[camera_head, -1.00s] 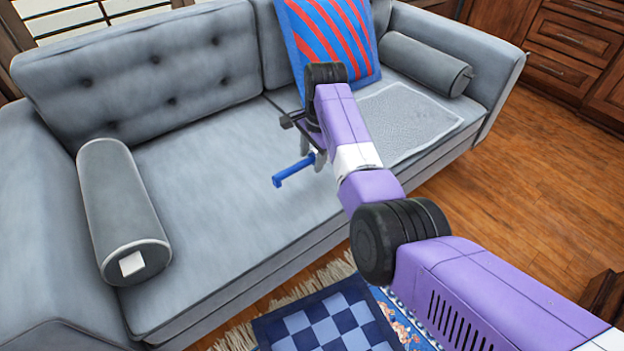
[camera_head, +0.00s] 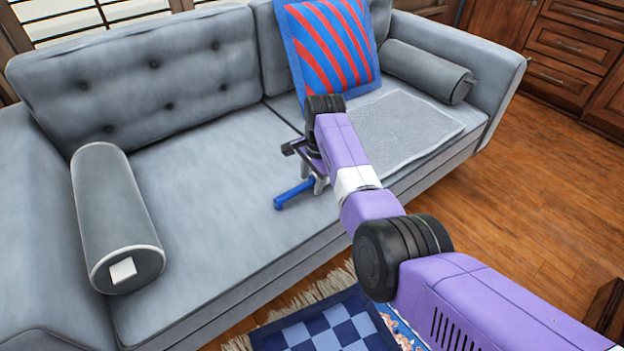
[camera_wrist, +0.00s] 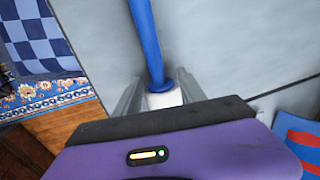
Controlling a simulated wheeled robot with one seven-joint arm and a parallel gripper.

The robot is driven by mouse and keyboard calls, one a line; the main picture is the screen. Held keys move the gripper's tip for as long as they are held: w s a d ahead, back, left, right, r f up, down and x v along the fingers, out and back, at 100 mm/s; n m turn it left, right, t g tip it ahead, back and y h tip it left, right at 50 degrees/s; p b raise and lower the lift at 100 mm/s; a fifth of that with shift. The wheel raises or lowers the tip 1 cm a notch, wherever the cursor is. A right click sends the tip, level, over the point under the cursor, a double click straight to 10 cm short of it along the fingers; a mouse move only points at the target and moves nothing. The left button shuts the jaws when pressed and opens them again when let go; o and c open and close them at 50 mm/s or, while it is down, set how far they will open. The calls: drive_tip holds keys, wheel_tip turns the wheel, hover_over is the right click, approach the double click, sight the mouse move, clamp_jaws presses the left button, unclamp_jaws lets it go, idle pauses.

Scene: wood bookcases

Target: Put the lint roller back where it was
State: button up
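The lint roller has a blue handle (camera_head: 295,193) that sticks out to the left of my gripper (camera_head: 318,182), low over the sofa seat (camera_head: 215,185). I cannot tell whether it touches the seat. In the wrist view the blue handle (camera_wrist: 148,42) runs up from a short white part (camera_wrist: 163,98) between the two grey fingers of my gripper (camera_wrist: 160,90). My gripper is shut on the roller near this white part. The rest of the roller is hidden behind the gripper body.
A grey bolster (camera_head: 112,215) lies at the seat's left end, another (camera_head: 428,70) at the right. A blue and red striped pillow (camera_head: 327,48) leans on the backrest. A grey mat (camera_head: 392,128) lies on the right seat. The left seat's middle is clear.

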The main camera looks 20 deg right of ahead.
drive_tip(key=o, duration=0.4)
drive_tip(key=shift+o, duration=0.2)
wheel_tip(320, 180, up, 12)
drive_tip(key=s+p, duration=0.2)
drive_tip(key=p, duration=0.4)
drive_tip(key=shift+d, duration=0.3)
